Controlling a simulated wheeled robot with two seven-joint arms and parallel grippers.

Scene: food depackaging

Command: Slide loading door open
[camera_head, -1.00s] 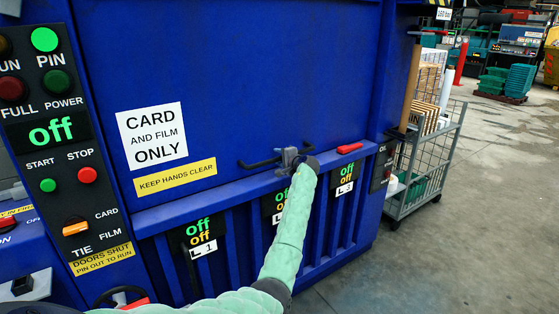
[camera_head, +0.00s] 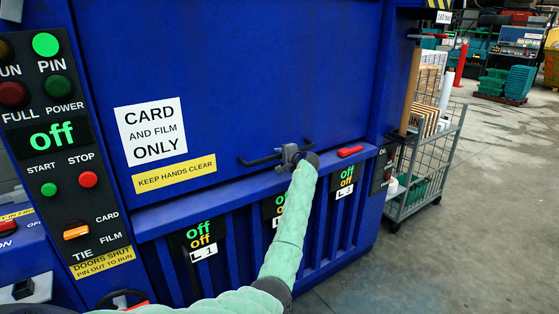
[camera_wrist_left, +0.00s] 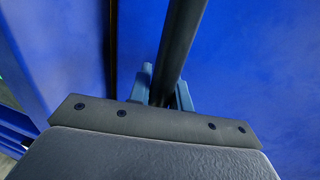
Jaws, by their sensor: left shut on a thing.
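The loading door (camera_head: 240,70) is the large blue panel of the baler, with a white "CARD AND FILM ONLY" sign and a yellow "KEEP HANDS CLEAR" label. A black bar handle (camera_head: 262,160) runs along its lower edge. My left gripper (camera_head: 290,156) is shut on the handle near its right part. In the left wrist view the dark handle bar (camera_wrist_left: 180,50) passes between the two blue-grey fingers (camera_wrist_left: 165,88). The door's lower edge sits close above the ribbed lower front. My right gripper is not in view.
A control panel (camera_head: 65,150) with lit buttons stands at the left. A red handle (camera_head: 350,151) lies on the ledge right of my gripper. Tie labels marked "off" are below the ledge.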

